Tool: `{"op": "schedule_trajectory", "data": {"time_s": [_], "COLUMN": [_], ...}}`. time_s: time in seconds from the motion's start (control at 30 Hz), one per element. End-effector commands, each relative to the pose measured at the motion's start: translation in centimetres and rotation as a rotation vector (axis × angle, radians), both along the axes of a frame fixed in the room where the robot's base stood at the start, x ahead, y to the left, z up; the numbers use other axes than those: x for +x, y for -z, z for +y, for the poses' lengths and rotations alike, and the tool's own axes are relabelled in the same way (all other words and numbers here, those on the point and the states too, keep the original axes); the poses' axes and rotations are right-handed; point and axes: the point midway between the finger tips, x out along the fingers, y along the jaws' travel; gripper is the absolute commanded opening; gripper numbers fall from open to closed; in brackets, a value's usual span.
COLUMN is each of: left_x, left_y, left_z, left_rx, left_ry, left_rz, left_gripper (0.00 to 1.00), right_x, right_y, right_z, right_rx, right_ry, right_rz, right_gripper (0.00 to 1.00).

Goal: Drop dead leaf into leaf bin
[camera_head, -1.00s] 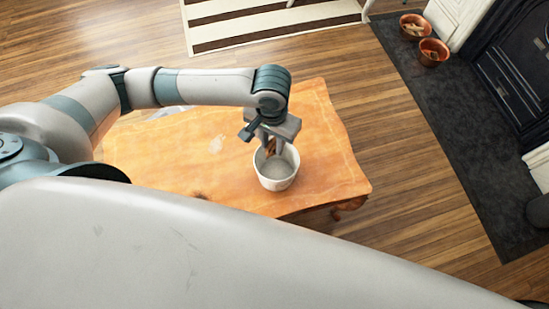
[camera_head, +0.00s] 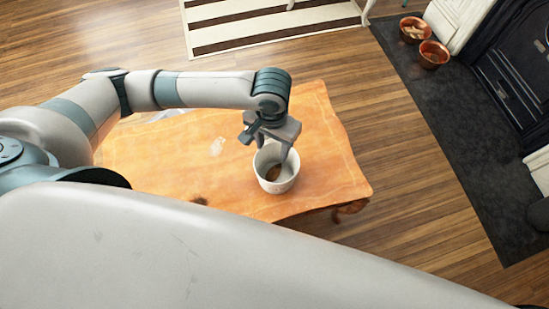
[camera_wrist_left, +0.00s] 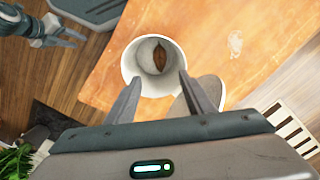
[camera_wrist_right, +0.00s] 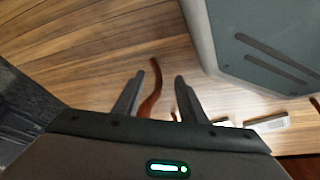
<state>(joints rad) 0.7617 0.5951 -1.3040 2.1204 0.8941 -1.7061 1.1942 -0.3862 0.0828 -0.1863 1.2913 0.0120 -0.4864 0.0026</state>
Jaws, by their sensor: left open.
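The leaf bin (camera_head: 277,182) is a white cup-shaped bin standing upright on the wooden table, near its right end. The dead leaf (camera_head: 273,173), brown and pointed, lies inside the bin; it also shows in the left wrist view (camera_wrist_left: 160,58) against the white inner wall. My left gripper (camera_head: 272,150) is over the bin's far rim, its fingers apart with nothing between them. The left wrist view shows its two fingers spread (camera_wrist_left: 165,95) on either side of the bin's near rim. My right gripper (camera_wrist_right: 155,92) is open and empty above the floor.
The orange wooden table (camera_head: 175,165) has clear room left of the bin. A dark spot (camera_head: 200,201) is at its near edge. Copper pots (camera_head: 433,54) stand by the fireplace at the far right. A striped rug (camera_head: 250,25) lies beyond the table.

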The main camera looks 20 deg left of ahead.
Motion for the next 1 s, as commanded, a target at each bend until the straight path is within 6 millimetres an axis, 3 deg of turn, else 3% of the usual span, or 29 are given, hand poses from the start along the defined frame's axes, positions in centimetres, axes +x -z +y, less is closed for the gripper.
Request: {"op": "schedule_trajectory", "data": {"time_s": [0.17, 0.37, 1.0], "left_x": [0.1, 0.1, 0.1], "left_y": [-0.9, -3.4, -15.4], "left_z": [-0.1, -0.1, -0.1], "left_rx": [-0.002, -0.002, -0.002], "left_ry": [0.000, 0.002, 0.002], "left_rz": [-0.002, -0.003, -0.003], "left_gripper": [0.48, 0.48, 0.48], "right_x": [0.0, 0.1, 1.8], "right_y": [-0.1, -0.3, -1.3], "right_z": [0.0, 0.1, 1.5], "right_rx": [0.000, 0.003, 0.027], "right_ry": [0.000, -0.001, -0.013], "right_rz": [-0.002, -0.014, -0.101], "right_gripper": [0.38, 0.38, 0.38]}}
